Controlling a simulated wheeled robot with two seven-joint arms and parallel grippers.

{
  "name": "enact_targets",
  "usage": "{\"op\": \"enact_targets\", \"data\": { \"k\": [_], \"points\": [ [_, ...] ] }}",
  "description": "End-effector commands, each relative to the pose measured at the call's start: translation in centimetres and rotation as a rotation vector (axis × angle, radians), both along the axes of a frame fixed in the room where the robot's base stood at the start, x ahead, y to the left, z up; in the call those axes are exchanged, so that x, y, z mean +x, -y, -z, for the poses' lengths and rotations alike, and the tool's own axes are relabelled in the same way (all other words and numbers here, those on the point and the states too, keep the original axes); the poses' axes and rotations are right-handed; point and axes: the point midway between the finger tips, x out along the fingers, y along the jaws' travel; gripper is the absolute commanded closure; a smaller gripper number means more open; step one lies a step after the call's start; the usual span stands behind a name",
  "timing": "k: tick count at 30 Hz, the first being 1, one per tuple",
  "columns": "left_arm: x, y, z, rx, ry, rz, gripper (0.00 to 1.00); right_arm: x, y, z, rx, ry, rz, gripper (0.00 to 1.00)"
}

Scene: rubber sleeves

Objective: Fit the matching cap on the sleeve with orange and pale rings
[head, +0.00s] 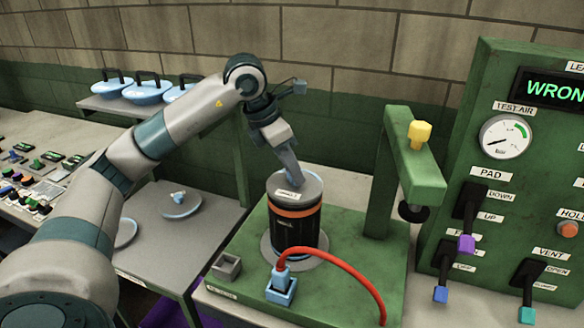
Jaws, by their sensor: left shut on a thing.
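The sleeve (290,235) is a black upright cylinder with an orange ring near its top. It stands on a round grey plate on the green test stand. A grey labelled disc, the cap (308,190), sits at the sleeve's top; I cannot tell whether it is fully seated. My left gripper (291,180) points down onto the middle of the cap and is shut on it, hiding part of its top. My right gripper is out of view.
A green post with an overhanging arm (418,170) and dark pad stands right of the sleeve. A red hose (345,265) curves in front from a blue fitting (282,287). The green panel (500,140) at right reads "WRON", cut off. Blue lidded dishes (148,92) stand on the back-left shelf.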

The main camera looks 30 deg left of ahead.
Motion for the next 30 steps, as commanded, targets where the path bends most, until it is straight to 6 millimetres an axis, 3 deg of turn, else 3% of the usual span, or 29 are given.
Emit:
{"op": "enact_targets", "data": {
  "k": [8,9,12,23,30],
  "points": [
    [0.0,0.0,0.0,0.0,0.001,0.0,1.0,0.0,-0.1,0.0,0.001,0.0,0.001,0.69],
    [0.0,0.0,0.0,0.0,0.001,0.0,0.71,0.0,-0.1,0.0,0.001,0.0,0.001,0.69],
    [0.0,0.0,0.0,-0.001,0.001,0.0,0.52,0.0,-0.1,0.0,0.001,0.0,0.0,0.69],
    [0.0,0.0,-0.1,0.0,0.0,0.0,0.52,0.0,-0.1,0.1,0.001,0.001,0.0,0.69],
    [-0.5,-0.4,-1.6,0.0,0.004,-0.001,0.52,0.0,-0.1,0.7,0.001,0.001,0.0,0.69]
  ]
}}
